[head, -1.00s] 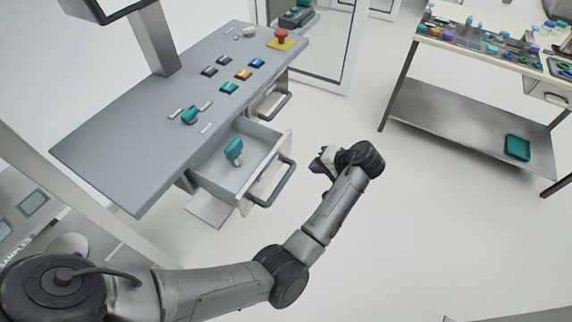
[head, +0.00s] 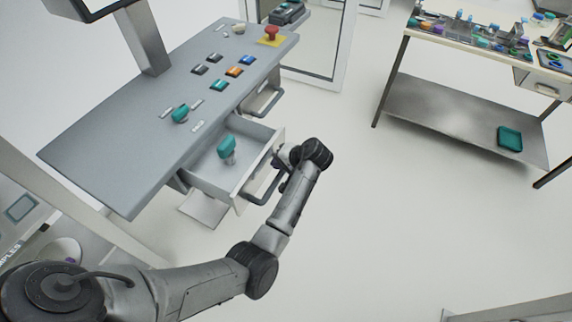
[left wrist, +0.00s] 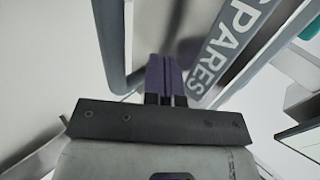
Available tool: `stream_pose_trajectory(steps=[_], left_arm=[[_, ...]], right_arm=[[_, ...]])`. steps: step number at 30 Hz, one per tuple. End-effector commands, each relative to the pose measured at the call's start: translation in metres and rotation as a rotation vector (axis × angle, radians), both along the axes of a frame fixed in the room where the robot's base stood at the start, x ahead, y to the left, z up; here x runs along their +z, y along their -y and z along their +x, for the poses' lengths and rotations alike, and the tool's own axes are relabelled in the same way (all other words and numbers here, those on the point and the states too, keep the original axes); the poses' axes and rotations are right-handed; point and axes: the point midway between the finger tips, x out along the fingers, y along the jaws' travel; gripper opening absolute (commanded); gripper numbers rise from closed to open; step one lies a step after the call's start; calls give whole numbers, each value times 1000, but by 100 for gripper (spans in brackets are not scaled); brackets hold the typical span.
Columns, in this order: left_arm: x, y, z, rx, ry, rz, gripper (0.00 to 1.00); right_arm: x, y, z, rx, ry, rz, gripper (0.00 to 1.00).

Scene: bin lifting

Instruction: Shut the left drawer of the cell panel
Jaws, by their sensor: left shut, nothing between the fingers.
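The left drawer (head: 205,178) of the grey cell panel (head: 105,155) stands pulled out, with a teal-handled object (head: 227,148) inside. Its front has a dark bar handle (head: 265,188). My left gripper (head: 284,160) is at the drawer front, beside the handle's far end, partly hidden by its own wrist. In the left wrist view its purple fingers (left wrist: 168,78) are shut and empty, between the grey handle bar (left wrist: 112,45) and the front labelled SPARES (left wrist: 222,50). I cannot tell whether they touch the drawer. My right gripper is not in view.
A second drawer with a handle (head: 264,103) is farther along the panel. Buttons, a teal knob (head: 180,114) and a red emergency button (head: 271,33) are on the panel top. A workbench (head: 460,115) stands at the right. The floor between is clear.

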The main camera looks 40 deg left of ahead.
Motion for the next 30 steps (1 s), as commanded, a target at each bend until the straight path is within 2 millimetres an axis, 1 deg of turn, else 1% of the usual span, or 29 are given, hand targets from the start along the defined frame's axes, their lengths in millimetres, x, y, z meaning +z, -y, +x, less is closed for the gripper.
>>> stream_pose_trajectory(steps=[4,15,20,23,26,30], left_arm=[[0,-5,-2,-1,-1,0,0],[0,-5,-2,-1,0,-1,0],[2,-11,-3,1,-2,-2,0],[3,-20,-6,2,-3,-1,0],[5,-34,-10,3,-3,1,0],[6,-58,-17,4,-4,1,0]], right_arm=[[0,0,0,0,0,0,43],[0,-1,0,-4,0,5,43],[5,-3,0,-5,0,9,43],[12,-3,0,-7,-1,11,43],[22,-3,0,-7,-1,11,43],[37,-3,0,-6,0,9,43]])
